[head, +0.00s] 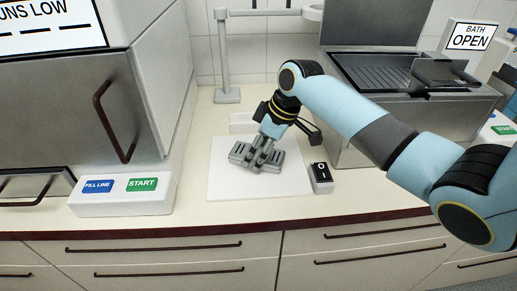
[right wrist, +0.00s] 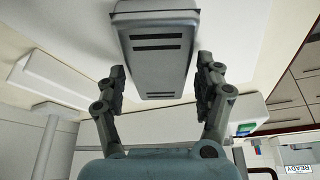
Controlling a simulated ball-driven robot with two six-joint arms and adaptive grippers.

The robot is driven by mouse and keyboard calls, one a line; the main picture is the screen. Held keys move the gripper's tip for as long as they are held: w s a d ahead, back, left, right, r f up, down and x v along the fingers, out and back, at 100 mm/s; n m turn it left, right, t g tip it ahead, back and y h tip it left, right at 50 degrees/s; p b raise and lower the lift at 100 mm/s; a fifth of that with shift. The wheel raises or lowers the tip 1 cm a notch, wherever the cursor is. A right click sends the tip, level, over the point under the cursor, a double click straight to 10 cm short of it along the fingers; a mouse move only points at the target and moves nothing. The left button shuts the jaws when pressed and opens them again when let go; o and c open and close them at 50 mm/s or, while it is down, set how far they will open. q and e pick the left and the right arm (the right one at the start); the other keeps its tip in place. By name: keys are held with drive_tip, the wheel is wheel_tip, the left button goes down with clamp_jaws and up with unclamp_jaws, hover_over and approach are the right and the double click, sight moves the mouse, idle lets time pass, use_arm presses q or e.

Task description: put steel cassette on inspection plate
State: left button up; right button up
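The steel cassette (head: 238,152) is a grey block with dark slots, over the white square inspection plate (head: 228,188), apparently resting on it. My right gripper (head: 262,160) reaches down over the cassette from behind and partly covers it. In the right wrist view the cassette (right wrist: 157,50) lies between the two fingers of my right gripper (right wrist: 162,75). A narrow gap shows beside each finger, so the gripper looks open around it. My left gripper is not in view.
A switch box (head: 320,178) stands by the plate's right edge. A white block (head: 242,122) and a grey stand (head: 224,60) are behind. A FILL LINE/START panel (head: 122,197) is left, a steel bath (head: 430,110) right. The front counter strip is clear.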

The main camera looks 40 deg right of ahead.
drive_tip(key=shift+o, duration=0.4)
drive_tip(key=shift+r, duration=0.1)
drive_tip(key=shift+d+r, duration=0.1)
drive_tip(key=shift+r, duration=0.2)
drive_tip(key=v, duration=1.1)
drive_tip(key=shift+s+r, duration=0.15)
drive_tip(key=shift+r, duration=0.05)
